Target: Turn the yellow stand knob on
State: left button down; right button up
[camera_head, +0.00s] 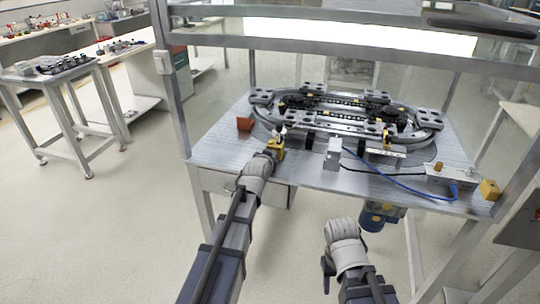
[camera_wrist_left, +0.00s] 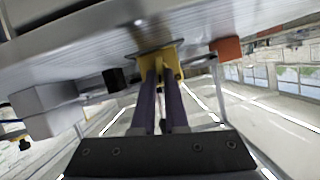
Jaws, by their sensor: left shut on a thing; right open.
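A small yellow stand (camera_head: 275,150) is at the front left of the table's top. It also shows in the left wrist view (camera_wrist_left: 168,53), where the picture is turned over. My left gripper (camera_wrist_left: 163,78) reaches it from the front, its two dark fingers shut on the yellow part. The fingers hide most of the knob, and I cannot tell which way it is turned. My right gripper (camera_head: 342,234) is low in front of the table, apart from everything. Its fingertips are hard to make out.
A grey oval ring track (camera_head: 340,132) fills the table's middle. A red-brown block (camera_head: 244,124) is left of the stand. A yellow block (camera_head: 489,190) is at the right corner. A frame post (camera_head: 172,85) rises at the left.

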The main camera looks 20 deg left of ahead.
pick_arm(q)
jog(key=shift+d+f+m+y+b, duration=0.25)
jog(key=shift+m+y+b, duration=0.15)
jog(key=shift+m+y, duration=0.5)
jog(key=shift+d+m+t+y+b, duration=0.15)
jog(key=shift+m+t+y+b, duration=0.25)
jog(key=shift+m+y+b, duration=0.7)
jog(key=shift+m+h, duration=0.3)
jog(key=shift+m, duration=0.1)
jog(key=c, duration=0.9)
grip_release()
jog(key=shift+c, duration=0.2)
jog(key=p+v, duration=0.2)
jog(key=v, duration=0.5)
jog(key=shift+s, duration=0.4)
